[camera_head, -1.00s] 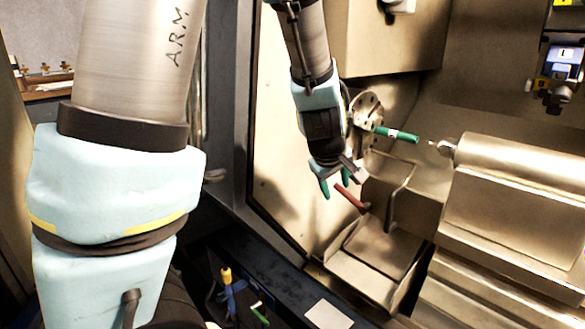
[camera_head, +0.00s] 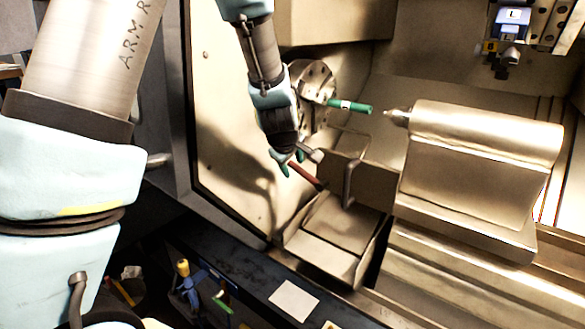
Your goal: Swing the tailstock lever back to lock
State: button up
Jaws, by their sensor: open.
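The tailstock (camera_head: 480,135) is the large metal cylinder on a block at the right, its pointed tip facing a green bar (camera_head: 350,105) in the chuck (camera_head: 314,85). A small gap separates tip and bar. A red-brown handle (camera_head: 307,176) slants down to the right below the chuck, left of the tailstock. I cannot tell whether it is the tailstock lever; no other lever shows clearly on the tailstock. My gripper (camera_head: 291,163), with green fingertips, is open at the handle's upper end. Whether the fingers touch it is unclear.
A grey bent bar (camera_head: 348,185) stands beside a metal tray (camera_head: 335,240) below the chuck. A tool block (camera_head: 508,35) hangs at the upper right. Tools and a white card (camera_head: 294,300) are in front.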

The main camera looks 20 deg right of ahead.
jog(key=shift+w+d+f, duration=0.15)
jog(key=shift+w+f, duration=0.05)
jog(key=shift+f, duration=0.15)
grip_shut()
dwell(1.3)
